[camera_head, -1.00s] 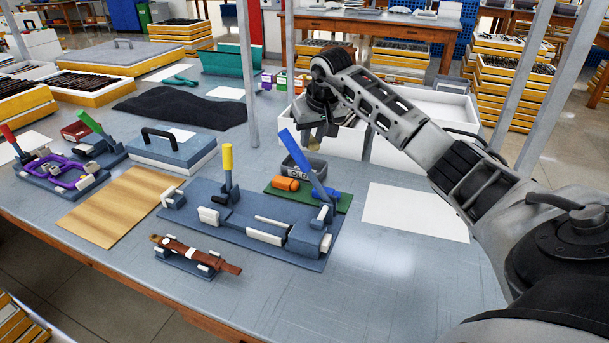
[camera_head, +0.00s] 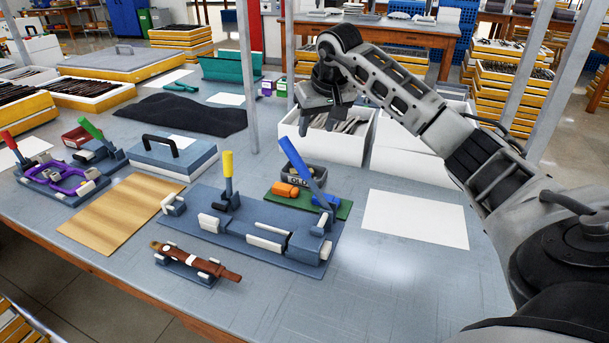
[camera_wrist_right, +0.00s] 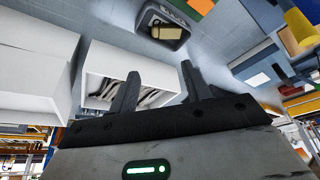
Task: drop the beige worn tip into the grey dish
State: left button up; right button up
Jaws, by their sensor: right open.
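The grey dish (camera_head: 303,181), marked OLD, stands on the table behind the blue-handled clamp fixture. In the right wrist view the dish (camera_wrist_right: 148,20) holds the beige worn tip (camera_wrist_right: 167,32), lying inside its walls. In the head view only a small beige patch shows inside the dish. My right gripper (camera_head: 318,122) is above and behind the dish, near a white box. In the wrist view the right gripper (camera_wrist_right: 159,78) has its fingers apart with nothing between them. My left gripper is not in view.
The white box (camera_head: 345,146) with grey strips stands behind. Metal posts (camera_head: 247,75) rise from the table. A white sheet (camera_head: 415,217) lies right.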

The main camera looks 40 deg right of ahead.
jog(key=v, duration=0.9)
jog(key=shift+r+p, duration=0.3)
jog(key=shift+p, duration=0.15)
jog(key=shift+s, duration=0.1)
